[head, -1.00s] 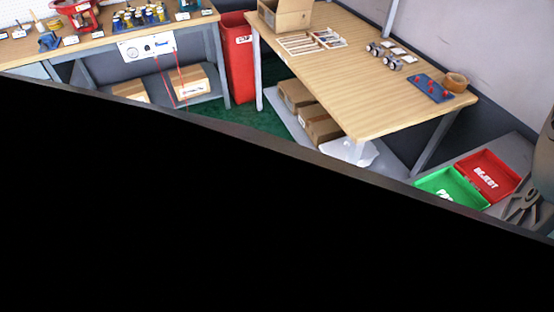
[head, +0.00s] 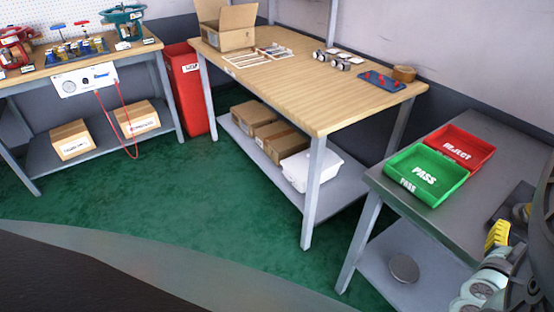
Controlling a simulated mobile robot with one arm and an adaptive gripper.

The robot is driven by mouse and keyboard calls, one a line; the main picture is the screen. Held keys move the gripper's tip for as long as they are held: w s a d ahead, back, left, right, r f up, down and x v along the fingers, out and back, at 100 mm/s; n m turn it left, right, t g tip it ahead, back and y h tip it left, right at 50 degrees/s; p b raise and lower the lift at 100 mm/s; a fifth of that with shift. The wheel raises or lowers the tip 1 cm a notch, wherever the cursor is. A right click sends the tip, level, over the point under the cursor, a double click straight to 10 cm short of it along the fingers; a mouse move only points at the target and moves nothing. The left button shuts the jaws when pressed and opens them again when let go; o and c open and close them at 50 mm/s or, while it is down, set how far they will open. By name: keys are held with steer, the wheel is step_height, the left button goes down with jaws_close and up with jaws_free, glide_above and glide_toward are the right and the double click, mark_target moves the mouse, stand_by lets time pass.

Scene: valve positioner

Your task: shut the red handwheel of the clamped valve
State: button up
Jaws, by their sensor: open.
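A red valve (head: 14,48) stands at the left end of the far left workbench (head: 100,57), cut off by the left edge of the head view. It is small and far off. I cannot make out its clamp or how far its handwheel is turned. A green valve (head: 124,22) stands farther right on the same bench.
A wooden table (head: 300,95) stands in the middle, with a red bin (head: 188,90) to its left. A grey bench (head: 400,195) at right holds a green PASS tray (head: 428,172) and a red REJECT tray (head: 463,147). Green floor (head: 215,215) lies open between them.

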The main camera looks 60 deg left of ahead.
steer(key=w+b, duration=0.3)
steer(key=w, duration=1)
steer(key=shift+w+r+b, duration=0.1)
steer(key=shift+w+b, duration=0.2)
steer(key=shift+w, duration=0.05)
steer(key=shift+d, duration=0.1)
jaws_close()
